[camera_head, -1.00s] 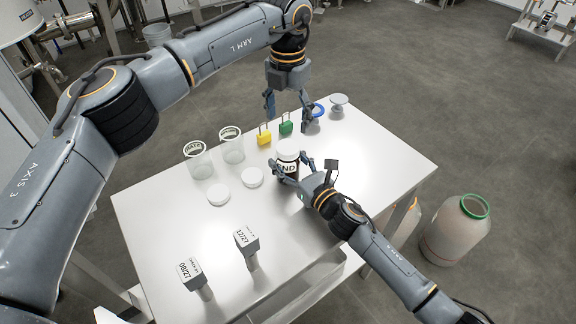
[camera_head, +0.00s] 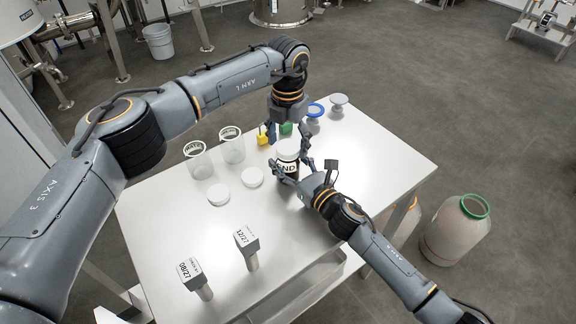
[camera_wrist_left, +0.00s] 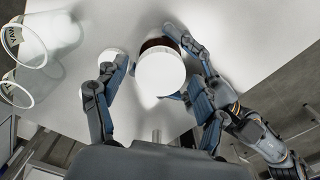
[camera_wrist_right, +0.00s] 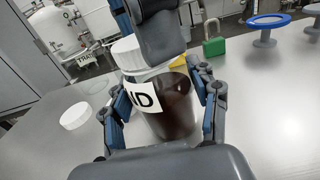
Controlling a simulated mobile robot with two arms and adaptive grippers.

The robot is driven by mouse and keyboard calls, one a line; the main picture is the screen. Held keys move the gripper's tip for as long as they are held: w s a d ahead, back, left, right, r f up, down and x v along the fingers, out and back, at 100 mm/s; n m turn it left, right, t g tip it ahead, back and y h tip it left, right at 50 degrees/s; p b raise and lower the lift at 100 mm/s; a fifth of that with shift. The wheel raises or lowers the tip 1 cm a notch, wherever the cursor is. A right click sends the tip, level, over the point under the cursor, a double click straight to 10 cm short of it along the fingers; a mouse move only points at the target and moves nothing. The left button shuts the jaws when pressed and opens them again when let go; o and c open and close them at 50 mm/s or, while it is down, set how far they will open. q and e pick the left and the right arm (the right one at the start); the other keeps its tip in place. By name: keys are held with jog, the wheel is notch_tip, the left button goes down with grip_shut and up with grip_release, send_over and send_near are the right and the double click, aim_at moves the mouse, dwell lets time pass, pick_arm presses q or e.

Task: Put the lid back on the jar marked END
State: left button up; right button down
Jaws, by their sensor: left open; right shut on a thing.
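The jar marked END (camera_head: 287,168) stands upright on the table, dark inside with a white label; the label also shows in the right wrist view (camera_wrist_right: 145,98). My right gripper (camera_wrist_right: 165,100) is shut on its sides. A white lid (camera_wrist_right: 127,55) sits at the jar's top, seen from above in the left wrist view (camera_wrist_left: 160,74); I cannot tell whether it is fully seated. My left gripper (camera_head: 288,138) is over the jar, fingers open on either side of the lid. Two other white lids (camera_head: 218,194) (camera_head: 252,177) lie flat on the table.
Two empty glass jars (camera_head: 197,162) (camera_head: 231,148) stand left of the END jar. A yellow padlock (camera_head: 262,138), a green padlock (camera_head: 286,128) and a blue-ringed stand (camera_head: 314,112) are behind it. Two date stamps (camera_head: 247,245) (camera_head: 192,275) stand near the front. The table's right side is clear.

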pick_arm(q)
jog(key=c, duration=1.2)
jog(key=o, duration=1.4)
notch_tip(320, 180, up, 12)
pick_arm(e)
jog(key=shift+c, duration=1.4)
grip_release()
